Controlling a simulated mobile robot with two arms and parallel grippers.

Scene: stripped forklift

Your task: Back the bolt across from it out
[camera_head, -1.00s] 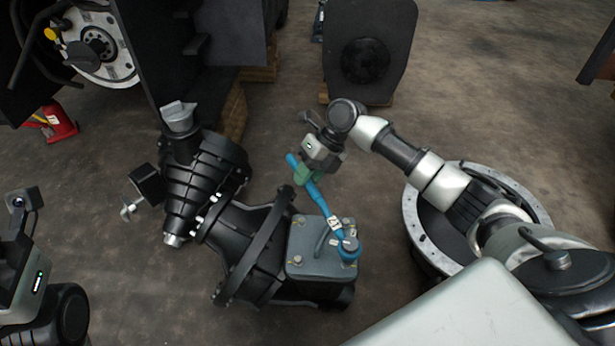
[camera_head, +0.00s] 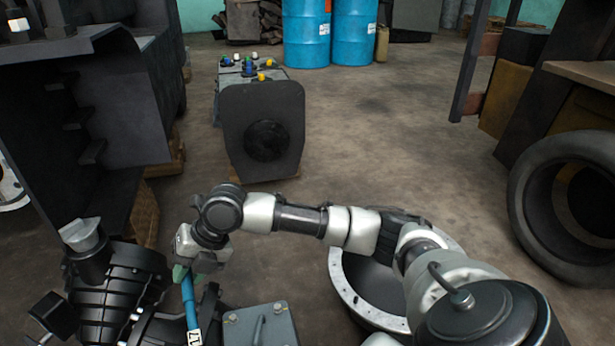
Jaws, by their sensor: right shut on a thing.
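My right gripper (camera_head: 184,272) is shut on a blue wrench (camera_head: 190,308), whose shaft runs down out of the picture. The wrench's far end is cut off, so I cannot tell what it touches now. To its right is the grey square cover plate (camera_head: 246,330) of the black gearbox (camera_head: 120,285). Two bolt heads show at the plate's back corners, a right one (camera_head: 279,307) and a left one (camera_head: 232,318). The plate's front corners are below the picture. My left gripper is not in view.
A ring-shaped housing (camera_head: 345,290) lies on the floor beside my right arm. A black slab-like part (camera_head: 263,130) stands behind. A large tyre (camera_head: 570,205) is at the right, and blue barrels (camera_head: 330,30) stand at the back. The middle floor is open.

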